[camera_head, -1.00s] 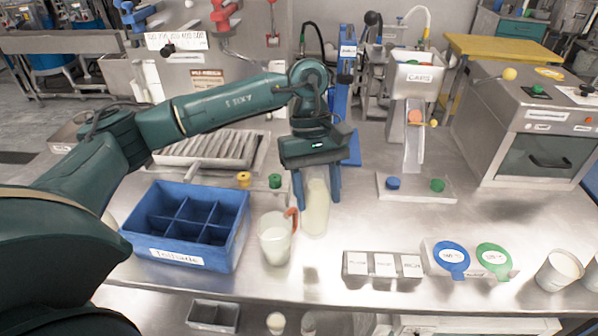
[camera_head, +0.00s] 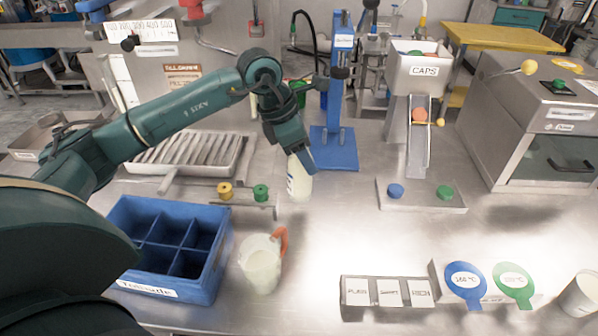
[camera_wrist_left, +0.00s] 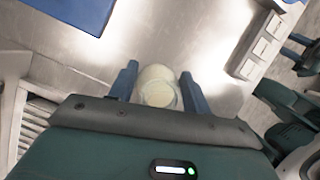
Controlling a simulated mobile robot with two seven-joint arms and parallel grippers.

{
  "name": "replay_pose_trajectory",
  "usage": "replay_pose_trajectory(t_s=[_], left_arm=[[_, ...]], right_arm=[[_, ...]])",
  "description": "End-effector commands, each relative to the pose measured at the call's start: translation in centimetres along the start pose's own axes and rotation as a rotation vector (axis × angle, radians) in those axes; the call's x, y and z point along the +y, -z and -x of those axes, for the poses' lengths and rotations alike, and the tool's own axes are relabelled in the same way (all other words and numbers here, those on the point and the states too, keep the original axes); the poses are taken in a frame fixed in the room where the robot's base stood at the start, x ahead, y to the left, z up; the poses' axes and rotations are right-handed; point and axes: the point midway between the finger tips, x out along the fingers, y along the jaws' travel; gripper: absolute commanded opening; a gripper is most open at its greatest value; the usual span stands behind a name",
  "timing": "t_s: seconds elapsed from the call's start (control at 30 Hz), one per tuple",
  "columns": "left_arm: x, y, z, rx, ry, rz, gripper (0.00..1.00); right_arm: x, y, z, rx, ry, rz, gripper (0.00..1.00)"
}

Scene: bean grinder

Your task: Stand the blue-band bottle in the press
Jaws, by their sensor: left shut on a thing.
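My left gripper (camera_head: 300,165) is shut on a pale bottle (camera_head: 299,180) and holds it over the table, just in front of the blue press (camera_head: 335,150). The bottle looks close to upright, slightly tilted. A bluish mark shows on its left side; most of the rest is hidden by the fingers. In the left wrist view the bottle (camera_wrist_left: 158,88) sits between the two blue fingers (camera_wrist_left: 158,85), seen from its top. The blue base of the press (camera_wrist_left: 75,12) shows at the upper left there.
A jug (camera_head: 262,268) with an orange handle and a blue divided crate (camera_head: 170,285) stand at the front left. Yellow and green spools (camera_head: 243,192) stand on a small rack behind them. A caps dispenser (camera_head: 420,75) stands right of the press. The table between is clear.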

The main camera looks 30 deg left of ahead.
Motion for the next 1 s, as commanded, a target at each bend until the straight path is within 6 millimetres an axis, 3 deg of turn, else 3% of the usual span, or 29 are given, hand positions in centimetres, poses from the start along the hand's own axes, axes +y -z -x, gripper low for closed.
replay_pose_trajectory(t_s=[0.4, 0.77, 0.8, 1.0], left_arm=[[-0.1, 1.8, -4.2, 0.001, 0.003, -0.001, 0.16], [0.0, 2.0, -4.8, -0.001, 0.000, -0.003, 0.16], [0.0, 2.0, -4.8, -0.001, 0.000, -0.003, 0.49], [0.0, 1.9, -4.7, -0.001, 0.000, -0.003, 0.66]], right_arm=[[0.4, -0.3, 0.0, -0.016, -0.010, 0.001, 0.36], [0.5, -0.5, -0.4, -0.010, -0.015, -0.008, 0.36], [0.5, -0.4, -0.4, -0.008, -0.014, -0.010, 0.36], [0.4, 0.0, -0.2, -0.002, -0.012, -0.010, 0.36]])
